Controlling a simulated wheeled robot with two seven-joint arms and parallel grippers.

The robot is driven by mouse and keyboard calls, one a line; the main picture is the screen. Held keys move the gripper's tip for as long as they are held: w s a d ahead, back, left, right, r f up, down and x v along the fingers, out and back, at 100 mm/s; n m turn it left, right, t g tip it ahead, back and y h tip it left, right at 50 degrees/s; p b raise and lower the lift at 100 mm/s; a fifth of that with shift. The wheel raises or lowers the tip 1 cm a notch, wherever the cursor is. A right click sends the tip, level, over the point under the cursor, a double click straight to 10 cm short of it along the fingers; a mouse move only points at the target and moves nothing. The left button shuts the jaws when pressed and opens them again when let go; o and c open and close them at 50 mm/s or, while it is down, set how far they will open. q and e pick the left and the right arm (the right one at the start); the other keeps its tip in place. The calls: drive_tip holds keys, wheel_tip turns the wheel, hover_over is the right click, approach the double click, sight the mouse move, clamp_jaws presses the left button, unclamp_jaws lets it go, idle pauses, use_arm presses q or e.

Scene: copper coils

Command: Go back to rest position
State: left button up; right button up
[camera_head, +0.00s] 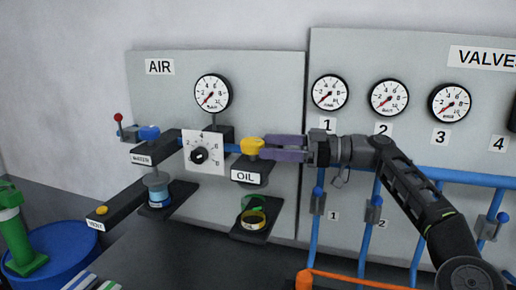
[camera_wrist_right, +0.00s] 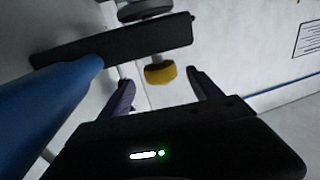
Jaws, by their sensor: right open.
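My right gripper (camera_head: 285,148) reaches in from the right in the head view, its purple fingers pointing left at the yellow knob (camera_head: 251,147) above the OIL label. In the right wrist view the fingers of my right gripper (camera_wrist_right: 162,88) are spread apart, with the yellow knob (camera_wrist_right: 160,74) between and beyond their tips. The head view does not clearly show whether a finger touches the knob. My left gripper is not in view.
Grey panels carry gauges (camera_head: 330,92), a dial (camera_head: 200,154) and blue pipes (camera_head: 318,220). A blue knob (camera_head: 149,132) sits above the WATER label. A blue drum (camera_head: 52,262) stands at lower left. An orange bar (camera_head: 350,281) crosses the bottom.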

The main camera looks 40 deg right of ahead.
drive_tip(key=shift+v, duration=1.25)
